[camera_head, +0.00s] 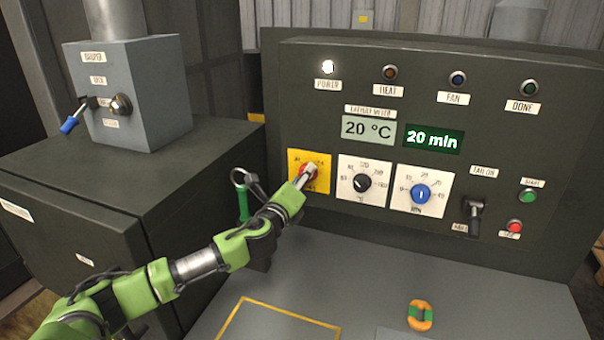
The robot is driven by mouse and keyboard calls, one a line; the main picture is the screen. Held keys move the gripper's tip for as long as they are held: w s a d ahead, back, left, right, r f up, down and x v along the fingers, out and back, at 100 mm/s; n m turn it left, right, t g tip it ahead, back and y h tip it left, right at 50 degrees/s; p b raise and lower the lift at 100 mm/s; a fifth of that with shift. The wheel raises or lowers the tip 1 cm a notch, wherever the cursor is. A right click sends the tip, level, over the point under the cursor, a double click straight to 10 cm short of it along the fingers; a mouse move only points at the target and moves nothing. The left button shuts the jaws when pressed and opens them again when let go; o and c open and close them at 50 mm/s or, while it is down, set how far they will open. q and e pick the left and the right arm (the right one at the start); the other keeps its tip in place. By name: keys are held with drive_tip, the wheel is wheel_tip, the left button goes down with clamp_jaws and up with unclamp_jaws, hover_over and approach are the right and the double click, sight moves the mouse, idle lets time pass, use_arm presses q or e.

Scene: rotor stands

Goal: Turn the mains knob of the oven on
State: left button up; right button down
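The red mains knob (305,171) sits on a yellow plate (294,158) at the left of the oven's control panel. My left arm reaches in from the lower left. Its gripper (309,172) is at the knob and covers much of it. I cannot tell whether its fingers are closed on the knob or only touch it, and the knob's exact setting is hidden. The POWER lamp (328,67) glows white. The displays read 20 °C (369,129) and 20 min (433,138). My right gripper is out of view.
Right of the yellow plate are a black knob (363,183), a blue knob (421,193), a lever (474,211) and green (527,196) and red (515,226) buttons. A grey damper box (150,85) stands left. An orange-green ring (420,315) lies on the bench.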

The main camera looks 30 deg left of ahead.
use_arm(q)
drive_tip(key=shift+r+m+p, duration=0.1)
drive_tip(key=shift+m+p, duration=0.2)
drive_tip(key=shift+m, duration=0.6)
drive_tip(key=o, duration=1)
drive_tip(key=shift+c, duration=0.2)
drive_tip(key=v, duration=1.2)
drive_tip(key=shift+w, duration=0.1)
